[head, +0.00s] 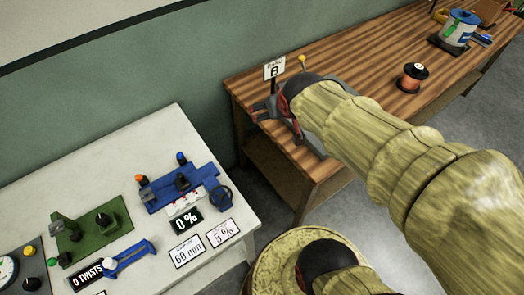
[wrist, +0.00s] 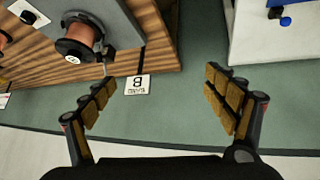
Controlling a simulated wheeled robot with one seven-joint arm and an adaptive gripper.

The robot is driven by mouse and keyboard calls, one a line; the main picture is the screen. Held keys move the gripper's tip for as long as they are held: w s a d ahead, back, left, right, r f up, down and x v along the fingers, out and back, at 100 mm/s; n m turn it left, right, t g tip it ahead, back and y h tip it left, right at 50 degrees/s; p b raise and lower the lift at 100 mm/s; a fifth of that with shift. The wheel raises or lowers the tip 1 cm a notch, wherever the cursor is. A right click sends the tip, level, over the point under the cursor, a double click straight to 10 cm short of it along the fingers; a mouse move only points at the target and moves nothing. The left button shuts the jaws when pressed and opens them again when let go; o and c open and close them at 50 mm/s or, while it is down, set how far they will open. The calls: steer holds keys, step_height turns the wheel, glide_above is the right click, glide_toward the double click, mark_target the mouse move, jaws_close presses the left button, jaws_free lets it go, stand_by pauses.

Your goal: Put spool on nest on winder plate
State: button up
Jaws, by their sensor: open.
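A copper-wound spool (wrist: 80,30) with a black flange shows in the wrist view, upper left. It appears to stand on a grey plate (wrist: 122,28) on the wooden bench; whether it sits in a nest I cannot tell. In the head view my arm hides this spool. Another copper spool (head: 413,77) stands on the bench to the right of my arm in the head view. My gripper (wrist: 160,84) is open, with nothing between its fingers. In the head view my gripper (head: 275,110) is over the bench's left end, near sign B.
Sign B (head: 274,70) stands at the bench's back left; it is also in the wrist view (wrist: 138,85). A white table (head: 135,140) with blue and green devices stands at left, across a gap.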

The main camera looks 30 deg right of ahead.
steer(key=s+a+r+n+g+y, duration=0.2)
steer(key=s+a, duration=1)
steer(key=shift+s+r+y, duration=0.3)
steer(key=shift+r+y, duration=0.05)
steer(key=shift+y, duration=0.05)
steer(key=shift+a, duration=0.1)
